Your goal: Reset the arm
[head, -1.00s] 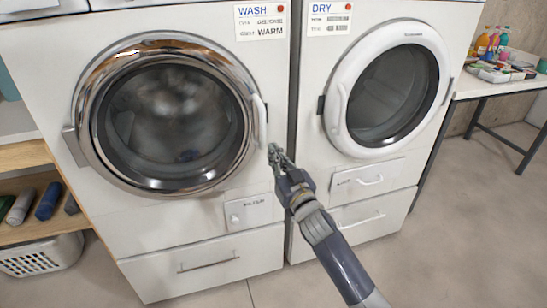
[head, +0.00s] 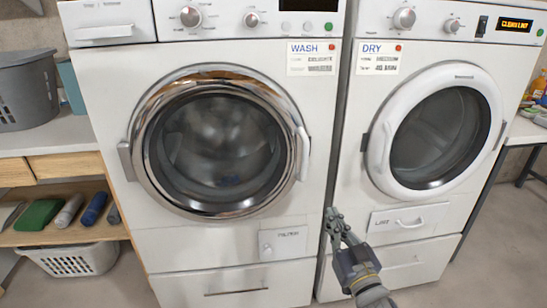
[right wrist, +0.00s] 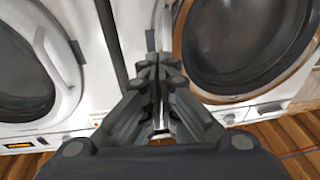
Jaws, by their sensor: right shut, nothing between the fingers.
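My right gripper (head: 337,222) is in front of the lower part of the two machines, near the gap between them. It points up and away from me. In the right wrist view its fingers (right wrist: 158,72) are together with nothing between them. The right forearm comes in from the bottom right in the head view. My left gripper is in neither view.
A washer (head: 100,70) with a shut chrome-rimmed door (head: 135,150) stands left of a dryer (head: 365,90) with a shut white-rimmed door (head: 488,95). A shelf (head: 55,238) with rolled cloths, a white basket (head: 70,262) and a grey basket (head: 25,95) are at the left.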

